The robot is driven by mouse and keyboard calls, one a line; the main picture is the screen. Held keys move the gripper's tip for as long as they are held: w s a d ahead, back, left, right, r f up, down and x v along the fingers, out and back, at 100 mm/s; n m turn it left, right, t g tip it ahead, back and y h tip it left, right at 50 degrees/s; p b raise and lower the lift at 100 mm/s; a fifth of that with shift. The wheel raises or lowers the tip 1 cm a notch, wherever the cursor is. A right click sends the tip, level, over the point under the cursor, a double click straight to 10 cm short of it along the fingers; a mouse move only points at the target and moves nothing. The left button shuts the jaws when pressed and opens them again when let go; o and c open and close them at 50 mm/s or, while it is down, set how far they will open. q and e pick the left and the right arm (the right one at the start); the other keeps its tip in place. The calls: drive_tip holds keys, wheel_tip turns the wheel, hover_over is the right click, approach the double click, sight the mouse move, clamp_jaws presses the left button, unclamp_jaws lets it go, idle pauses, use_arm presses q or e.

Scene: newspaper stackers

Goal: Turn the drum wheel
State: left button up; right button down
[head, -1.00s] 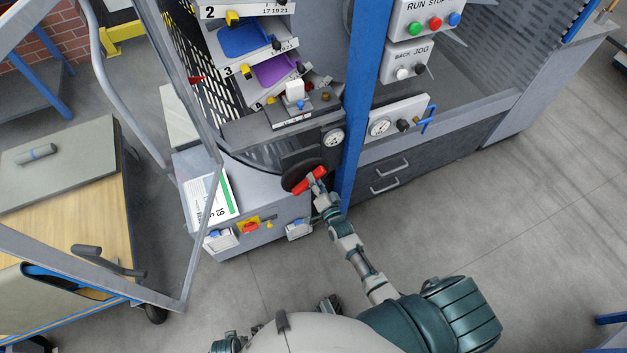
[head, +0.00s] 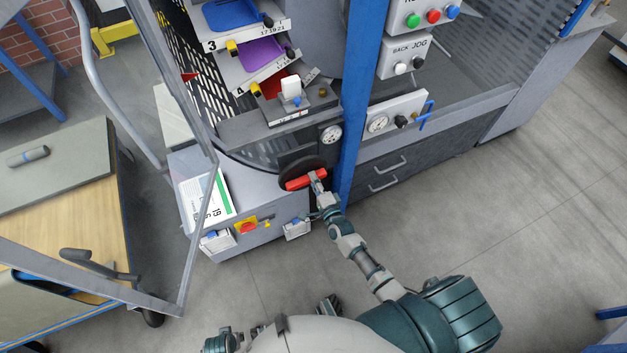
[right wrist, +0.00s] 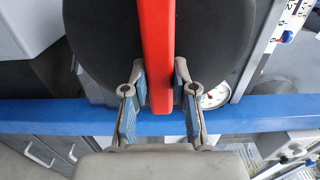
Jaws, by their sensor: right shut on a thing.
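The drum wheel (head: 290,172) is a dark round disc with a red bar handle (head: 298,182) across it, low on the front of the grey machine. The bar slopes slightly, its right end higher in the head view. My right gripper (head: 319,180) is shut on the bar near its right end. In the right wrist view, the red bar (right wrist: 156,50) runs down between the two fingers (right wrist: 160,98), over the dark disc (right wrist: 215,40). The bar's far end is cut off there. My left gripper is not identifiable in these views.
A blue post (head: 355,120) stands close to the right of the wheel. A gauge (head: 330,134) is just above it. A grey guard frame (head: 207,215) and a wood-topped cart (head: 80,200) are at left.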

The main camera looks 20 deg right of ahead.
drive_tip(key=shift+s+f, duration=0.1)
drive_tip(key=shift+f, duration=0.25)
drive_tip(key=c, duration=1)
unclamp_jaws()
drive_tip(key=shift+o, duration=0.4)
drive_tip(key=shift+r, duration=0.1)
drive_tip(key=s, duration=1.1)
drive_tip(key=shift+s+d, duration=0.25)
drive_tip(key=shift+s, duration=0.15)
